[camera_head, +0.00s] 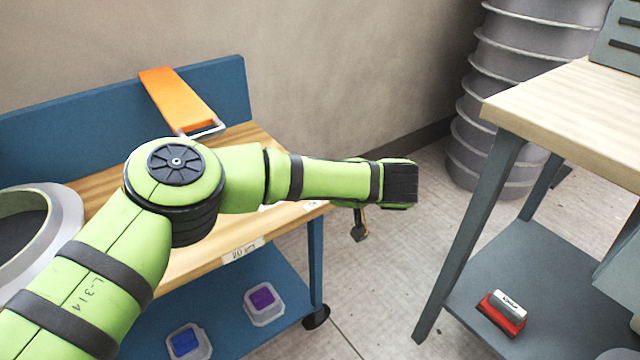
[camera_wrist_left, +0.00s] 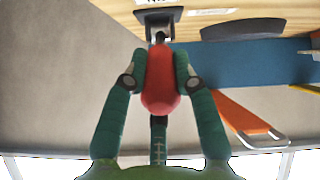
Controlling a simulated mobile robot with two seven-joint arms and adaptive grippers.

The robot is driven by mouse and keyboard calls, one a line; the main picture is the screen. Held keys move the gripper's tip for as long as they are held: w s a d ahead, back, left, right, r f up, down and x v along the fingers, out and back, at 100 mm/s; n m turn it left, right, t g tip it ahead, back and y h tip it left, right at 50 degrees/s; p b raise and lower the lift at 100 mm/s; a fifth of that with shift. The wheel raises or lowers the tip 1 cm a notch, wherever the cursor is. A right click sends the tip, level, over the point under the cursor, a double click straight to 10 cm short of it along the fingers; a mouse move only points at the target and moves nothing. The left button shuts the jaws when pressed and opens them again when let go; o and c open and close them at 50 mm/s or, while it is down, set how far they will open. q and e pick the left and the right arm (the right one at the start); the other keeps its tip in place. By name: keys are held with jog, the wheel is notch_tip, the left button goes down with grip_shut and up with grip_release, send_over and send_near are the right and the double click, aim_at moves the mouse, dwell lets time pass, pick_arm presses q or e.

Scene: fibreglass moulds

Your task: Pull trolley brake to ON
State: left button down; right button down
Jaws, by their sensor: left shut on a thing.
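The trolley (camera_head: 190,264) has a wooden top and blue sides and stands at the left in the head view. In the left wrist view, the brake lever has a rounded red handle (camera_wrist_left: 160,92), and its dark mount (camera_wrist_left: 158,16) is at the trolley's wooden edge. My left gripper (camera_wrist_left: 160,68) has one finger on each side of the red handle and is shut on it. In the head view my left arm reaches across the trolley's right end and hides the brake. The brake's ON or OFF marking is not readable. My right gripper is not in view.
An orange-handled tool (camera_head: 178,100) leans on the trolley's blue back panel. A grey ring-shaped mould (camera_head: 68,215) is at the left. A workbench (camera_head: 570,115) stands right, with clear floor between.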

pick_arm(q)
jog(key=shift+s+d+f, duration=0.25)
jog(key=shift+f, duration=0.15)
jog(key=c, duration=1.1)
grip_release()
jog(key=shift+o, duration=0.6)
jog(key=shift+w, duration=0.1)
jog(key=shift+r, duration=0.1)
jog(key=shift+r, duration=0.1)
jog(key=shift+s+d+r, duration=0.15)
jog(key=shift+s+r, duration=0.05)
jog(key=v, duration=1.1)
jog(key=shift+s, duration=0.2)
jog(key=shift+d+f, duration=0.1)
